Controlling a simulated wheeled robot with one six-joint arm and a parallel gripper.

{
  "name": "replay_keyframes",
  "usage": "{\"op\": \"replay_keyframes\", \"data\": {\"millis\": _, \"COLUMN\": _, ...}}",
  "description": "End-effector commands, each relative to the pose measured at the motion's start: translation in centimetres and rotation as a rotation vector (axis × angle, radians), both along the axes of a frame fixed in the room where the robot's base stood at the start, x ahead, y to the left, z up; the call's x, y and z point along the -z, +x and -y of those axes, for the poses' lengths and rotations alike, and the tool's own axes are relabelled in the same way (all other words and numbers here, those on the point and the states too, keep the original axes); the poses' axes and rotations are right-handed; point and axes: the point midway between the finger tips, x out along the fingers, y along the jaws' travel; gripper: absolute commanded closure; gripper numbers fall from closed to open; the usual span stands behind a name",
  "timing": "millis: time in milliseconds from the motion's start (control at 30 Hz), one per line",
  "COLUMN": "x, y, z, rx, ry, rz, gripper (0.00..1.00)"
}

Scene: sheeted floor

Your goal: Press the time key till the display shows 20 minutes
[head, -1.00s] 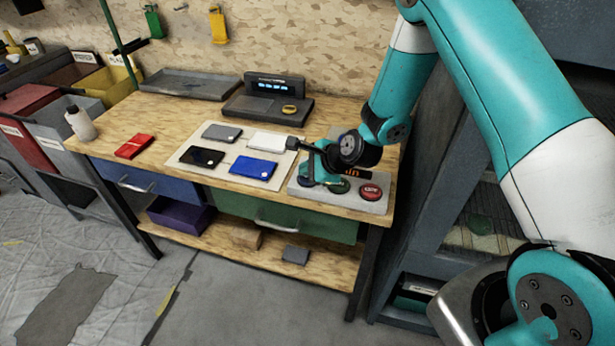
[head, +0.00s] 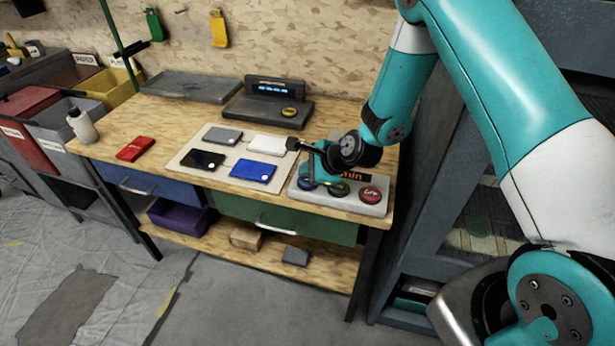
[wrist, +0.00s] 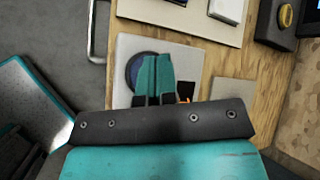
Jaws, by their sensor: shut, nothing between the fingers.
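The grey key box (head: 345,206) sits at the front right of the workbench. It has a blue key (head: 308,184) at left, a green key (head: 338,189) in the middle and a red key (head: 370,194) at right. Its dark display (head: 353,175) shows orange lettering ending in "min"; my arm hides the number. My gripper (head: 306,178) is shut and empty, pointing down at the blue key. In the wrist view, the fingertips (wrist: 155,57) overlap the right side of the blue key (wrist: 131,70). I cannot tell whether they touch it.
A pale board (head: 215,165) left of the box holds several flat cases. A dark device with a lit blue screen (head: 272,89) stands at the back. A red case (head: 135,148) and a white bottle (head: 82,126) are at left. A dark cabinet (head: 440,200) stands right of the bench.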

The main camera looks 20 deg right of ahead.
Motion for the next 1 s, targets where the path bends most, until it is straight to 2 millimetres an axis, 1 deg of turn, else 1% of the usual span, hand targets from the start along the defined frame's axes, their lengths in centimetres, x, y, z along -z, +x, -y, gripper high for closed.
{"op": "replay_keyframes", "data": {"millis": 33, "x": -0.3, "y": 0.0, "z": 0.0, "rx": 0.0, "ry": 0.0, "rz": 0.0, "gripper": 1.0}}
{"op": "replay_keyframes", "data": {"millis": 367, "x": -0.3, "y": 0.0, "z": 0.0, "rx": 0.0, "ry": 0.0, "rz": 0.0, "gripper": 1.0}}
{"op": "replay_keyframes", "data": {"millis": 467, "x": -0.9, "y": 0.0, "z": 0.0, "rx": 0.0, "ry": 0.0, "rz": 0.0, "gripper": 1.0}}
{"op": "replay_keyframes", "data": {"millis": 833, "x": -4.7, "y": 0.0, "z": 0.0, "rx": 0.0, "ry": -0.001, "rz": 0.001, "gripper": 1.0}}
{"op": "replay_keyframes", "data": {"millis": 900, "x": -5.2, "y": 0.0, "z": 0.0, "rx": 0.0, "ry": -0.001, "rz": 0.001, "gripper": 1.0}}
{"op": "replay_keyframes", "data": {"millis": 1000, "x": -5.4, "y": 0.0, "z": 0.0, "rx": 0.0, "ry": 0.0, "rz": 0.0, "gripper": 1.0}}
